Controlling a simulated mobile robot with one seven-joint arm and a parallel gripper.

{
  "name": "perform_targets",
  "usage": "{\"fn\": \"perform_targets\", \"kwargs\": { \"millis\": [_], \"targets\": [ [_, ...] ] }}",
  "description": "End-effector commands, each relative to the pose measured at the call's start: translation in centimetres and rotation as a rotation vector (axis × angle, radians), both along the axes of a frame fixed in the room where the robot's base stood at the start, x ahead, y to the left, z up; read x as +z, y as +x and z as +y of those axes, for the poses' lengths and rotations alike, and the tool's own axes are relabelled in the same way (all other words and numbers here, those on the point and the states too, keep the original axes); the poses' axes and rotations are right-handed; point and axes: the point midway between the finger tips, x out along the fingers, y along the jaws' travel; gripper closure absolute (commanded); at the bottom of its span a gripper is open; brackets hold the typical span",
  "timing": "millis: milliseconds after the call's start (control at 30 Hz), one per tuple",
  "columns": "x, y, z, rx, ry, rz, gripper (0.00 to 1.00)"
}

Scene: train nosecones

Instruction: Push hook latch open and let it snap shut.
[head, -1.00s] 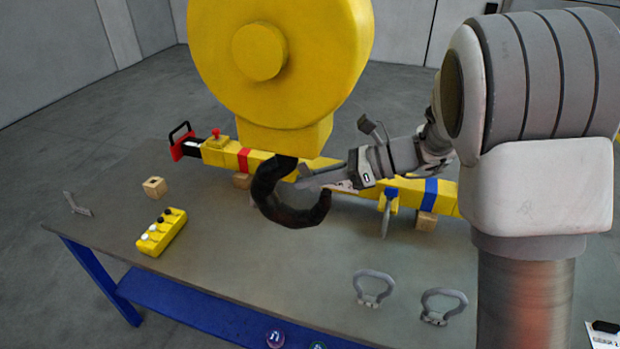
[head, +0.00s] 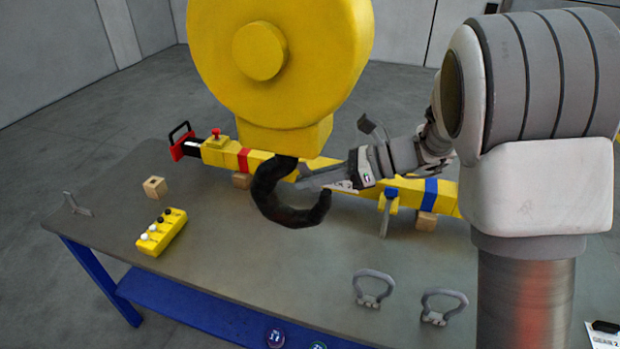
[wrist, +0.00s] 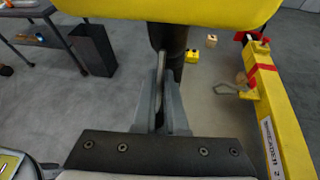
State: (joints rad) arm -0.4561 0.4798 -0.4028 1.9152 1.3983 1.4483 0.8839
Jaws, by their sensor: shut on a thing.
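The large dark hook (head: 268,203) hangs under the yellow hoist block (head: 260,50), in front of the yellow beam. My gripper (head: 303,180) reaches in from the right to the hook's opening. In the wrist view my gripper (wrist: 160,100) is shut on a thin grey piece at the hook, the latch (wrist: 159,72), which lies between the two fingers. The dark shank of the hook (wrist: 172,42) stands just beyond the fingertips. In the head view the fingers hide most of the latch, so its exact angle cannot be told.
The yellow beam (head: 335,170) lies along the table (head: 230,270) behind the hook. A yellow control box (head: 162,232), a wooden block (head: 154,187) and two grey shackles (head: 373,288) are on the table. The hoist block sits close above my gripper.

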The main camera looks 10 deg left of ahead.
Motion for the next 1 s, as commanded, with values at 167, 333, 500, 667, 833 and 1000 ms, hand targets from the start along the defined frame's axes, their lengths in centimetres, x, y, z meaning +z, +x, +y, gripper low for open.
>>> {"fn": "perform_targets", "kwargs": {
  "millis": [167,333,500,667,833,1000],
  "targets": [
    [-0.47,0.01,0.06,0.000,0.032,-0.001,1.00],
    [-0.88,0.10,0.36,-0.002,0.132,-0.009,1.00],
    [-0.75,0.08,0.75,0.000,0.218,-0.017,1.00],
    [-0.45,0.08,0.86,-0.001,0.245,-0.019,1.00],
    [-0.39,0.07,0.87,0.000,0.244,-0.019,1.00],
    [-0.39,0.07,0.87,0.000,0.243,-0.019,0.73]
  ]
}}
